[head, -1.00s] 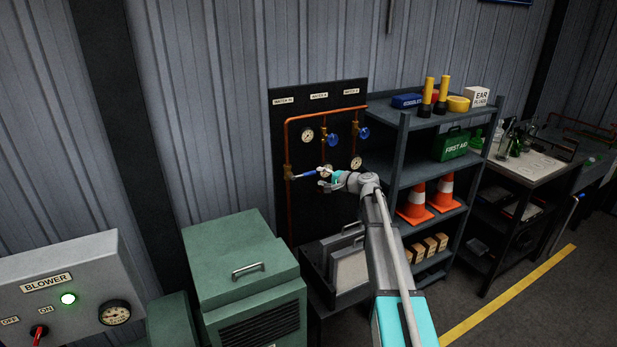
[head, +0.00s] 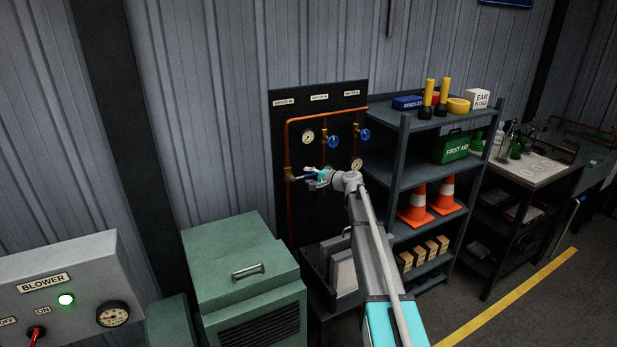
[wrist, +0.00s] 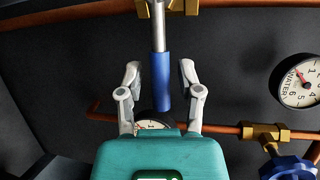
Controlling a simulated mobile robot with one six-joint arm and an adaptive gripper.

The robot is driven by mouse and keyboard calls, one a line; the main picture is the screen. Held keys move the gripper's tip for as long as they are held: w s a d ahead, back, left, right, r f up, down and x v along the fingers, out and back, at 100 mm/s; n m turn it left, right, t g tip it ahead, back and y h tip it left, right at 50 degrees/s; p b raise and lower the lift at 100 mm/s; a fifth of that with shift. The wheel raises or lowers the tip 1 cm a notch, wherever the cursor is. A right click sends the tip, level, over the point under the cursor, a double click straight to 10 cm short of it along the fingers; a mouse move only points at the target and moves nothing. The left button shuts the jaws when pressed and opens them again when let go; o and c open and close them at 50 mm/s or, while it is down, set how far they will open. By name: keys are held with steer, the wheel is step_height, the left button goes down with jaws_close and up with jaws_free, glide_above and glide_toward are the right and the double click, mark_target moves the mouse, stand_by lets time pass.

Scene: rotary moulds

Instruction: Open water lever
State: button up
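The water lever has a silver shaft and a blue grip sleeve (wrist: 162,82). In the wrist view it runs down from a brass fitting at the top edge, between my fingers. In the head view the lever (head: 299,178) sticks out to the right from the copper pipe on the black panel (head: 345,99), and my gripper partly hides it. My gripper (wrist: 160,72) is open, with one finger on each side of the blue sleeve. Dark gaps show between the fingers and the sleeve. In the head view my gripper (head: 317,177) is at the lever's free end.
Blue valve wheels (head: 333,141) and gauges (head: 307,136) sit close by on the panel. A pressure gauge (wrist: 300,82) is right of my gripper in the wrist view. A green cabinet (head: 240,250) stands below left, and a grey shelf (head: 403,155) stands right of my arm.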

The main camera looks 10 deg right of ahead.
jaws_close()
steer(key=shift+a, duration=0.1)
